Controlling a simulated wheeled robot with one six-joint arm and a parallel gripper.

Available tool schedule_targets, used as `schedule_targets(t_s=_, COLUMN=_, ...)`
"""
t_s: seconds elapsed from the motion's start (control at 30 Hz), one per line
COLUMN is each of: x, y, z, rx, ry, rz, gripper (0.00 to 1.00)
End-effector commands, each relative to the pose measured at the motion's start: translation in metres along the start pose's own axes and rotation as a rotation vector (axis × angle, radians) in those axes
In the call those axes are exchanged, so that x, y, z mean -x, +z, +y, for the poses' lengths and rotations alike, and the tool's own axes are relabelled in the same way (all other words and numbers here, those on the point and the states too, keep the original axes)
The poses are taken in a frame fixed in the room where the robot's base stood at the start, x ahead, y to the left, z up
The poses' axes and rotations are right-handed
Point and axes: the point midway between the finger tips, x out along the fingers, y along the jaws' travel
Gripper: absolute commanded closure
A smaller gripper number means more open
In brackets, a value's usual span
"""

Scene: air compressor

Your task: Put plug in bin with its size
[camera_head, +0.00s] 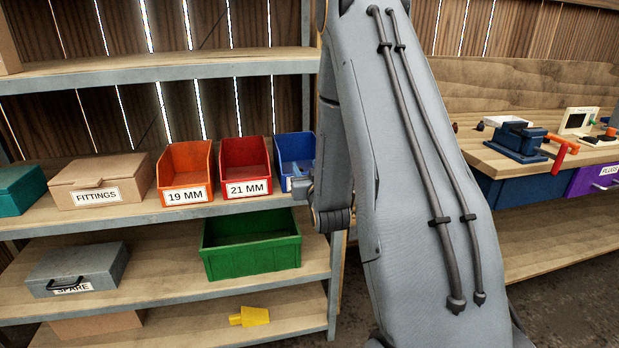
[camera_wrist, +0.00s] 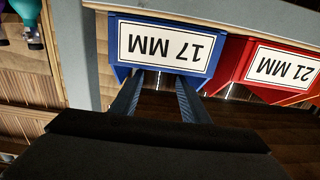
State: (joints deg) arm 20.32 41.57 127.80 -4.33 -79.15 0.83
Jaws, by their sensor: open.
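An orange bin labelled 19 MM (camera_head: 186,172), a red bin labelled 21 MM (camera_head: 245,165) and a blue bin (camera_head: 292,148) stand side by side on the middle shelf. My arm partly covers the blue bin in the head view. In the wrist view, turned upside down, its label reads 17 MM (camera_wrist: 165,44), with the red bin (camera_wrist: 232,60) beside it. My gripper (camera_wrist: 158,80) is open, its two fingers apart at the front of the blue bin, with no object visible between them. I cannot identify a plug in either view, and the blue bin's inside is mostly hidden.
A FITTINGS box (camera_head: 98,182) stands left of the bins. A green crate (camera_head: 250,244), a grey SPARE case (camera_head: 77,270) and a yellow object (camera_head: 249,317) sit lower.

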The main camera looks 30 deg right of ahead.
Motion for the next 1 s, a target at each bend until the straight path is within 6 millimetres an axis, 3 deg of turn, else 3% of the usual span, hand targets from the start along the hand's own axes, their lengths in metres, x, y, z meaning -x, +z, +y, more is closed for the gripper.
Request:
schedule_targets(t_s=0.23, x=0.042, y=0.0, z=0.0, rx=0.0, ry=0.0, rz=0.002, gripper=0.58)
schedule_targets(t_s=0.57, x=0.057, y=-0.001, z=-0.003, rx=0.001, ry=-0.004, rz=-0.012, gripper=0.58)
schedule_targets(t_s=0.77, x=0.062, y=0.016, z=-0.028, rx=0.01, ry=-0.037, rz=-0.206, gripper=0.58)
schedule_targets(t_s=0.87, x=0.077, y=0.032, z=-0.048, rx=0.021, ry=-0.063, rz=-0.373, gripper=0.58)
schedule_targets(t_s=1.0, x=0.114, y=0.051, z=-0.073, rx=0.042, ry=-0.096, rz=-0.611, gripper=0.58)
